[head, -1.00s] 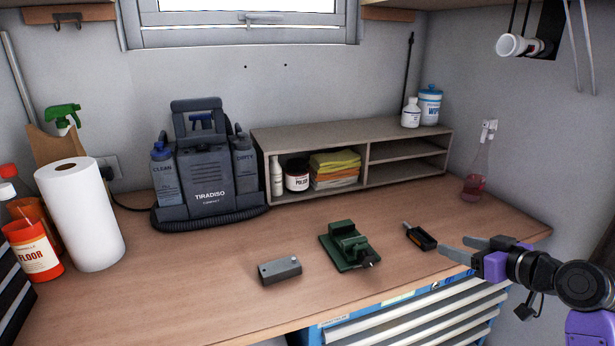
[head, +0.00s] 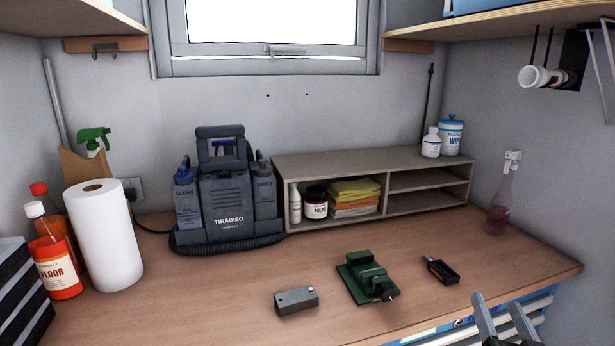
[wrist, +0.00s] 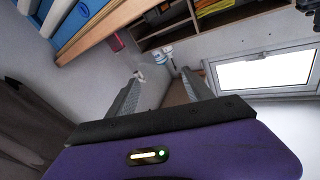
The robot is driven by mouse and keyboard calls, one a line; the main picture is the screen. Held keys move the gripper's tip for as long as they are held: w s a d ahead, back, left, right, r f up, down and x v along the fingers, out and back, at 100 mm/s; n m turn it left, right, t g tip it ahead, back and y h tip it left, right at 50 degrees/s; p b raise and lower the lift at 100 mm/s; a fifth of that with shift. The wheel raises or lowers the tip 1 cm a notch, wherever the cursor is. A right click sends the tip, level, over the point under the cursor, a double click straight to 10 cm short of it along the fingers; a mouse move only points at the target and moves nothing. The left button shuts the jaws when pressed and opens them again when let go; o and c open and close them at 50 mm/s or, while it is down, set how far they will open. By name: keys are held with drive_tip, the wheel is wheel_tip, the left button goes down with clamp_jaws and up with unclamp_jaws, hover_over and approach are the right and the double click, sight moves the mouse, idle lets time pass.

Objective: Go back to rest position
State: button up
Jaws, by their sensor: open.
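My gripper (head: 501,322) is at the lower right of the head view, in front of the workbench edge. Its two grey fingers point up and stand apart, with nothing between them. In the wrist view the fingers (wrist: 162,97) are also spread and empty, with the wall, shelf unit and window beyond them. The rest of my arm is mostly out of the head view.
Cleaning items and a shelf unit (head: 400,165) stand behind.

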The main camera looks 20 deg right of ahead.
drive_tip(key=s+a+f+n+y, duration=0.2)
drive_tip(key=s+a+f+y, duration=0.1)
drive_tip(key=s+a, duration=0.5)
drive_tip(key=s+a+f+n+g+y, duration=0.1)
drive_tip(key=s+a+f+n+y, duration=0.2)
drive_tip(key=s+a, duration=0.6)
drive_tip(key=s+a+f+n+g+y, duration=0.1)
drive_tip(key=s+a+f+n+y, duration=0.2)
drive_tip(key=s+a, duration=0.6)
drive_tip(key=s+f, duration=0.2)
drive_tip(key=s, duration=0.1)
drive_tip(key=shift+s, duration=0.15)
